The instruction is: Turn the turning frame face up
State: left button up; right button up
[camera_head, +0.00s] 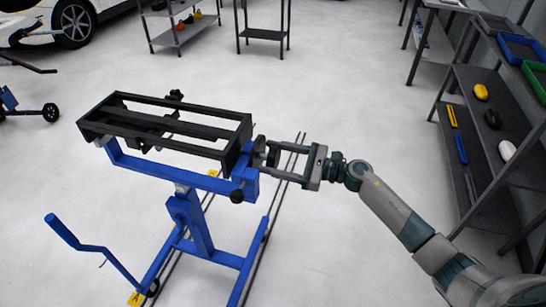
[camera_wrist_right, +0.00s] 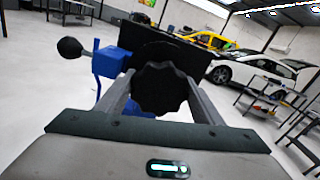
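The turning frame (camera_head: 205,131) is a black rectangular open frame, lying about level on a blue stand (camera_head: 190,210) in the head view. I cannot tell which side is its face. My right gripper (camera_head: 268,156) is at the frame's right end. In the right wrist view, a black lobed knob (camera_wrist_right: 160,89) sits between my right fingers, which appear to touch it on both sides. A black ball-ended handle (camera_wrist_right: 70,47) sticks out left of the knob, beside a blue block (camera_wrist_right: 110,62). My left gripper is not in view.
A blue crank-shaped bar (camera_head: 85,245) stands out at the stand's lower left. A dark shelf rack (camera_head: 480,140) with small tools and bins is on the right, near my right arm. Grey shelving (camera_head: 180,30) and a white car (camera_head: 60,20) are at the back. The floor around the stand is mostly clear.

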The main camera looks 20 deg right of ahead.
jog(key=c, duration=0.6)
jog(key=shift+o, duration=0.2)
